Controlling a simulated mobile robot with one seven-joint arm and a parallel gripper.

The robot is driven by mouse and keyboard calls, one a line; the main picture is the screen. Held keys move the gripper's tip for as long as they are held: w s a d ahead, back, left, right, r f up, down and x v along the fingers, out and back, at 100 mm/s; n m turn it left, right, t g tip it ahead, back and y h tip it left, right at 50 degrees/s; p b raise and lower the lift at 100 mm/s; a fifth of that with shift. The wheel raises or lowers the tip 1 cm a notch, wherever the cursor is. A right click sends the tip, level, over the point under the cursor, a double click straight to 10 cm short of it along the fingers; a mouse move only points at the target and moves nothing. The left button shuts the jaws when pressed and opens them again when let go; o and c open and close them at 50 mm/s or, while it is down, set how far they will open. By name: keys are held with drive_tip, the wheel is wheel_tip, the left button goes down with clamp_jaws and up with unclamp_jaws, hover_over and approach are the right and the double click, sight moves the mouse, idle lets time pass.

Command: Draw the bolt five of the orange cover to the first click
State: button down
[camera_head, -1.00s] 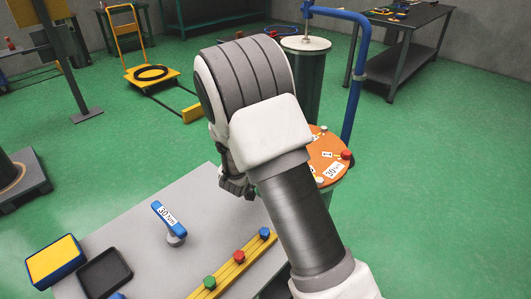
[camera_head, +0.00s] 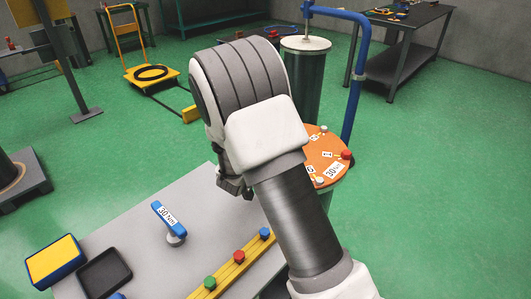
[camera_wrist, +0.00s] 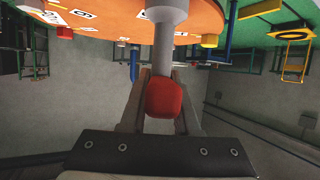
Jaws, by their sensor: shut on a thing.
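The orange cover (camera_head: 318,145) is partly hidden behind my arm in the head view. It bears white number labels, a 30 Nm label (camera_head: 333,171) and a red-headed bolt (camera_head: 346,154) at its right edge. In the wrist view the cover (camera_wrist: 205,18) fills the top, with a red bolt (camera_wrist: 54,14) and a yellow one (camera_wrist: 210,40). My gripper (camera_wrist: 161,82) is shut on a red-ended tool (camera_wrist: 164,99) with a grey shaft (camera_wrist: 165,45). The shaft runs up to the cover in the picture. Its far end is cut off, so I cannot tell which bolt it meets.
The grey table (camera_head: 133,225) holds a blue 30 Nm tool (camera_head: 168,217), a yellow rack (camera_head: 226,277) with green, red and blue pieces, a black tray (camera_head: 104,272) and a yellow-blue box (camera_head: 54,260). A blue post (camera_head: 356,95) stands behind the cover.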

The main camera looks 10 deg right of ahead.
drive_tip(key=shift+r+p, duration=2.7)
drive_tip(key=shift+r, duration=0.5)
